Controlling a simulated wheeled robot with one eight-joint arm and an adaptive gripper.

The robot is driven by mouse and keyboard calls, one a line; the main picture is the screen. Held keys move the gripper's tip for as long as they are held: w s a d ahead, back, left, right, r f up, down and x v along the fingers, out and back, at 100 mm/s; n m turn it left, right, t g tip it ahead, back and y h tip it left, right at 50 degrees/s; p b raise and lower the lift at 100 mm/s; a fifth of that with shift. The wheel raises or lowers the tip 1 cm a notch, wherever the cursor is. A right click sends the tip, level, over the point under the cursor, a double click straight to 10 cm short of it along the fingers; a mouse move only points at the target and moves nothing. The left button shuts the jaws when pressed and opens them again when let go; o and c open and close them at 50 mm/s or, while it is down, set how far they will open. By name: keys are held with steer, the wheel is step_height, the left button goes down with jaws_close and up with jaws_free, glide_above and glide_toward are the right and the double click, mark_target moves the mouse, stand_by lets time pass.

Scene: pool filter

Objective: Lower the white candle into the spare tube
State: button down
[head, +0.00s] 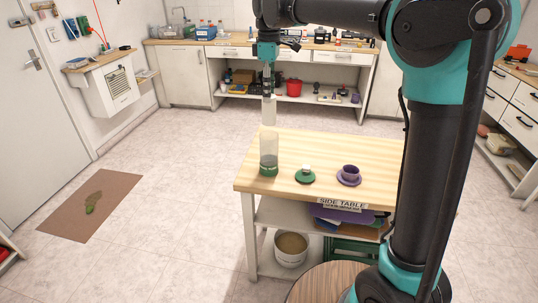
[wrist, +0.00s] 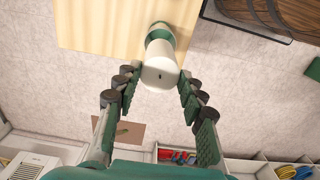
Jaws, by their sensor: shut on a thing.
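The white candle (head: 269,111) is upright in my gripper (head: 268,92), above the left part of the side table. In the wrist view the candle's round end with a dark wick spot (wrist: 160,76) shows between the fingers of my gripper (wrist: 160,82), which are shut on it. A clear tube with a green base (head: 268,158) stands upright on the table directly below the candle. Its green part also shows behind the candle in the wrist view (wrist: 161,31).
On the side table (head: 320,146), a green lid-like piece with a white knob (head: 305,177) and a purple cup on a saucer (head: 348,175) stand right of the tube. The table behind them is bare. A white bucket (head: 291,250) sits below.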

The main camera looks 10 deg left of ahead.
glide_toward(269, 132)
steer(key=shift+s+f, duration=1.55)
steer(key=shift+f, duration=1.6)
steer(key=shift+s+d+f, duration=0.25)
steer(key=shift+d+f, duration=0.15)
steer(key=shift+f, duration=0.35)
steer(key=shift+w+a+f, duration=0.15)
steer(key=shift+w+f, duration=0.1)
steer(key=c, duration=1.5)
jaws_free()
steer(key=shift+r, duration=0.1)
